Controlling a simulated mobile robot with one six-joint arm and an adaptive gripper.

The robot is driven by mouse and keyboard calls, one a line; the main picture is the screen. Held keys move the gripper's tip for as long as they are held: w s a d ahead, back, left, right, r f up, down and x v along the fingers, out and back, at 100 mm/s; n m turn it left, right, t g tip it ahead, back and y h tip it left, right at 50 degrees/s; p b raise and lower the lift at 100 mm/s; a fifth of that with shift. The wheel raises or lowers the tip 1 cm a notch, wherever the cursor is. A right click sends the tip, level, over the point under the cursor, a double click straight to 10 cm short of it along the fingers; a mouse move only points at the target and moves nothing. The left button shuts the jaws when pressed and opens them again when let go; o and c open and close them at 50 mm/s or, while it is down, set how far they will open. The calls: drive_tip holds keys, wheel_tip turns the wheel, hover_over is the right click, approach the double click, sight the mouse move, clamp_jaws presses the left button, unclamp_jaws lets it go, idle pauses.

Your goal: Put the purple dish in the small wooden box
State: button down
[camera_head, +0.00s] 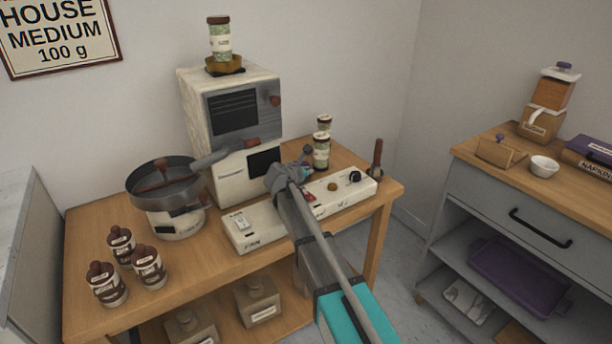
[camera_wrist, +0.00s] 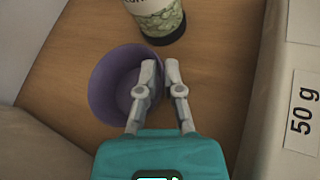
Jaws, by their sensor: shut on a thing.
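The purple dish (camera_wrist: 108,92) is a round bowl in the wrist view, on or just above the wooden table top. My gripper (camera_wrist: 161,65) is shut on its right rim, with one finger inside the bowl and one outside. In the head view my gripper (camera_head: 304,163) is behind the white control panel, beside the white machine; the dish is mostly hidden there by the arm. A small tan wooden object (camera_head: 500,153), which looks like the small wooden box, stands on the grey cabinet at right; its inside is hard to see.
A green-labelled jar (camera_wrist: 157,18) stands right by the dish. The white machine (camera_head: 230,140) and control panel (camera_head: 245,232) flank the gripper. A white bowl (camera_head: 544,166), a dispenser (camera_head: 545,105) and a napkin box (camera_head: 590,158) share the cabinet top. A floor gap separates table and cabinet.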

drive_tip(key=shift+f, duration=0.15)
drive_tip(key=c, duration=0.8)
unclamp_jaws()
drive_tip(key=shift+s+a+r+p, duration=0.2)
drive_tip(key=shift+s+r+p, duration=0.1)
drive_tip(key=shift+s+r, duration=0.1)
drive_tip(key=p+v, duration=0.4)
drive_tip(key=v, duration=0.5)
drive_tip(key=shift+s+a+r, duration=0.1)
drive_tip(key=shift+s+r, duration=0.05)
drive_tip(key=shift+s, duration=0.1)
drive_tip(key=shift+s+a+r, duration=0.2)
drive_tip(key=shift+s+a, duration=0.2)
drive_tip(key=shift+s, duration=0.2)
